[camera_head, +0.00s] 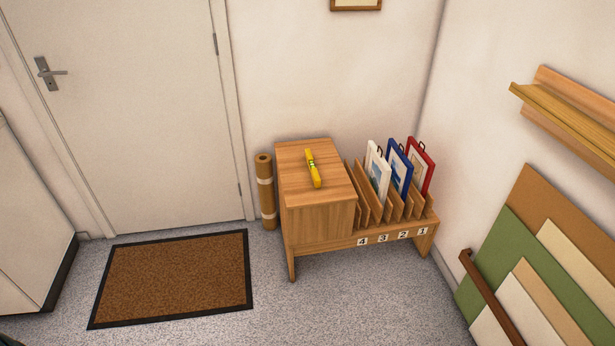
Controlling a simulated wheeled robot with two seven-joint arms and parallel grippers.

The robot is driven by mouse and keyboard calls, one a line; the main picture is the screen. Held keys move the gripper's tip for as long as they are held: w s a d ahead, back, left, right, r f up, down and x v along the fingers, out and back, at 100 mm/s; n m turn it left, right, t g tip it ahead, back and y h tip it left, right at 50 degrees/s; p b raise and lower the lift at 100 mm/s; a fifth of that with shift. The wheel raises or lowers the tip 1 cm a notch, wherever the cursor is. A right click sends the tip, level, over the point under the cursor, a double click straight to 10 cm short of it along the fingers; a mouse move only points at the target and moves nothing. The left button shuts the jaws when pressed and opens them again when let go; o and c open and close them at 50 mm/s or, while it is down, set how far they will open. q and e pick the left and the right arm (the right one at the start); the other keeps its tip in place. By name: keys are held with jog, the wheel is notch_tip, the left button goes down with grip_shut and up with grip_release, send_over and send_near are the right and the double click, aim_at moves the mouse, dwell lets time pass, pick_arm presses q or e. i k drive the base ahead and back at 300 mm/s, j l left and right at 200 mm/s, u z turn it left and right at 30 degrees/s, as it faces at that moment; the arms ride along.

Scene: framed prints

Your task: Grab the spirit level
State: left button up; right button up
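The yellow spirit level (313,168) lies on the flat top of the wooden cabinet (292,163), near its middle. It lies lengthwise from back to front, and nothing touches or covers it. Neither of my grippers shows in the head view. A small dark shape sits at the bottom left corner, too cut off to tell what it is.
A slotted rack numbered 4 to 1 (392,238) joins the cabinet's right side and holds white (377,174), blue (399,167) and red (420,166) frames. A rolled brown tube (266,192) stands at its left. A doormat (173,277) and boards (545,262) lie either side of open floor.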

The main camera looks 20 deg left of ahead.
aim_at(315, 176)
jog(key=z, duration=1.25)
jog(key=i+j, duration=0.1)
jog(key=j, duration=0.55)
jog(key=i+j, duration=0.1)
jog(key=j, duration=1.2)
jog(key=i+j, duration=0.15)
jog(key=j, duration=0.45)
jog(key=i+j, duration=0.1)
jog(key=j, duration=0.55)
jog(key=i+j, duration=0.1)
jog(key=j, duration=1.2)
jog(key=i, duration=0.05)
